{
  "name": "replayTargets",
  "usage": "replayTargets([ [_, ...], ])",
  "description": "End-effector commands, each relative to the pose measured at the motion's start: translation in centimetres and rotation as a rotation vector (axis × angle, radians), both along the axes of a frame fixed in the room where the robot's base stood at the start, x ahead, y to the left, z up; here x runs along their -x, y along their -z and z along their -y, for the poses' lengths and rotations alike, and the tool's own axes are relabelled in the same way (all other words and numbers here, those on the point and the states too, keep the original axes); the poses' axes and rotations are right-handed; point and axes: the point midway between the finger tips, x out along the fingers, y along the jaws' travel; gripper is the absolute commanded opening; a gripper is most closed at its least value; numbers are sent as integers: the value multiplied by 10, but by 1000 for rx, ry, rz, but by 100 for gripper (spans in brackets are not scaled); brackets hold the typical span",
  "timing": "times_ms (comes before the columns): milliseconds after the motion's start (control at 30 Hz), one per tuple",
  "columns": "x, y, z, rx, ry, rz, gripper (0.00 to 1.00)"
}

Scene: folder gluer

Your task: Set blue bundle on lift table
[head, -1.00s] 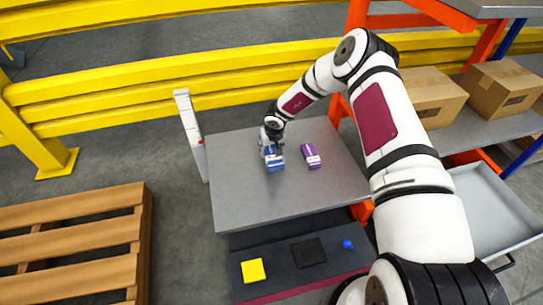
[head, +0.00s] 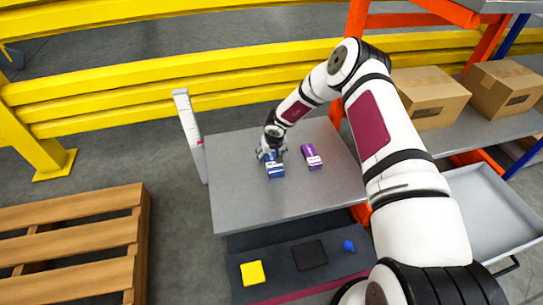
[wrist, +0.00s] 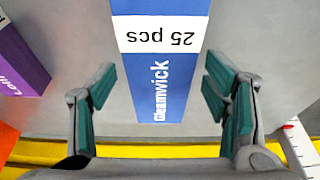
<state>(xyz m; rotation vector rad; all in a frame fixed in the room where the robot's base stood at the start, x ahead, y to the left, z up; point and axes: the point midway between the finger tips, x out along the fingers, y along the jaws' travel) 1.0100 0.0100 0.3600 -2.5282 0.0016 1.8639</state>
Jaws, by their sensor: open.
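The blue bundle (head: 275,170) lies on the grey top of the lift table (head: 240,205). In the wrist view the blue bundle (wrist: 160,60) shows a white band reading "25 pcs" and the name Gleamwick. My gripper (head: 272,154) is at the far end of the bundle, above the table. In the wrist view my gripper's teal-padded fingers (wrist: 165,95) are spread wide, one on each side of the bundle's end, with gaps on both sides. They hold nothing.
A purple bundle (head: 312,157) lies just right of the blue one. A white post with a scale (head: 190,130) stands at the table's left edge. A wooden pallet (head: 75,240) lies at left.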

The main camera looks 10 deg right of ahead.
Motion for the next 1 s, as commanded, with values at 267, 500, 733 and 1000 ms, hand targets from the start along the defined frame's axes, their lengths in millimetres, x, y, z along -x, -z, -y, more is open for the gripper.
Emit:
replayTargets([
  [267, 8, -32, 0, 0, 0, 1, 70],
  [500, 23, -80, 0, 0, -1, 1, 70],
  [733, 33, -110, 0, 0, -1, 0, 70],
  [1000, 36, -118, 0, 0, -1, 0, 70],
])
